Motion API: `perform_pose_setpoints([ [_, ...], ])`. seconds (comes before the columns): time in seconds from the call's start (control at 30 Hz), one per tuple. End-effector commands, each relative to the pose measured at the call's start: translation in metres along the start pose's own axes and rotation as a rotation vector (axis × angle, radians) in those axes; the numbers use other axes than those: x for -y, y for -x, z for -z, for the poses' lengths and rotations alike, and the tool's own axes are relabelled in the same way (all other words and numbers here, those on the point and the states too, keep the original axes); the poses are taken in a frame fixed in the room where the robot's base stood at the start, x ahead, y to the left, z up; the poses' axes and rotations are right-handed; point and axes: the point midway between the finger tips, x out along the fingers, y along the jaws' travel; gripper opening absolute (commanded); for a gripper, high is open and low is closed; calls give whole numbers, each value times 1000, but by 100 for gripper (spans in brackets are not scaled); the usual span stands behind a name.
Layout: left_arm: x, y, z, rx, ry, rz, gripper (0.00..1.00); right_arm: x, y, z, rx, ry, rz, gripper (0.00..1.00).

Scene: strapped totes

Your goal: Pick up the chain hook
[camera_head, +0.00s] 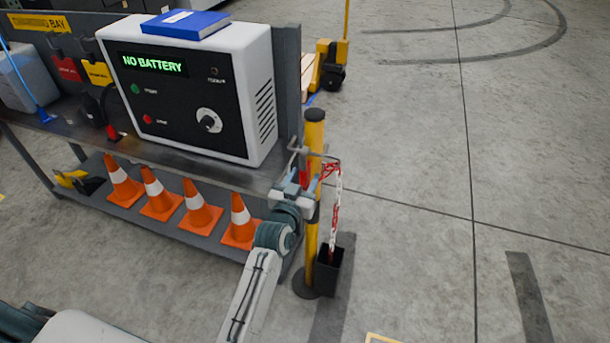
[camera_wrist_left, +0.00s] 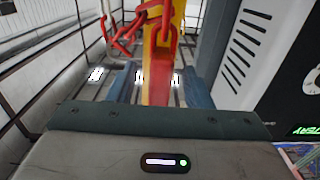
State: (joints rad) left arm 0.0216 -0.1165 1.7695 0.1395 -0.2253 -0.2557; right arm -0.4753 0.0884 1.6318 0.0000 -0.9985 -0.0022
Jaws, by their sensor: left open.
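A yellow post (camera_head: 312,235) with a dark cap and round base stands at the right end of the bench. A grey metal hook or bracket (camera_head: 298,151) shows near its top; I cannot tell which part is the chain hook. A red and white chain (camera_head: 335,212) hangs from there toward a black box. My left gripper (camera_head: 302,183) is open beside the upper post, below the bracket. In the left wrist view, the post with a red strip (camera_wrist_left: 158,60) shows between the fingers (camera_wrist_left: 158,86). Red links (camera_wrist_left: 135,28) and a pale curved rod (camera_wrist_left: 104,28) lie beyond them, up and left.
The bench (camera_head: 200,168) carries a charger (camera_head: 195,85) reading NO BATTERY, with a blue book (camera_head: 187,23) on top. Several orange cones (camera_head: 200,213) stand on the shelf below. The black box (camera_head: 328,272) is at the post's foot. Floor to the right is clear.

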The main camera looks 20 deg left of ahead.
Motion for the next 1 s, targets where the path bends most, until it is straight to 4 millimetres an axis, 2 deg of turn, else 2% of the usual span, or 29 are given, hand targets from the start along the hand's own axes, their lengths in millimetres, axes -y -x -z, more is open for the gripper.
perform_pose_setpoints([
  [0.1,0,-13,0,1,-1,0,45,0,-3,-2,2,0,0,0],
  [0.37,0,-16,-1,1,0,1,45,0,-5,-3,3,0,0,0],
  [0.47,0,-16,-1,1,-1,1,30,0,-5,-3,3,0,0,0],
  [0.6,0,-16,-1,1,0,0,2,0,-5,-3,3,0,-1,0],
  [0.63,0,-16,-1,1,-1,0,0,0,-5,-3,3,0,-1,0],
  [1.0,0,-16,4,0,0,0,0,0,-5,-3,3,0,-1,0],
])
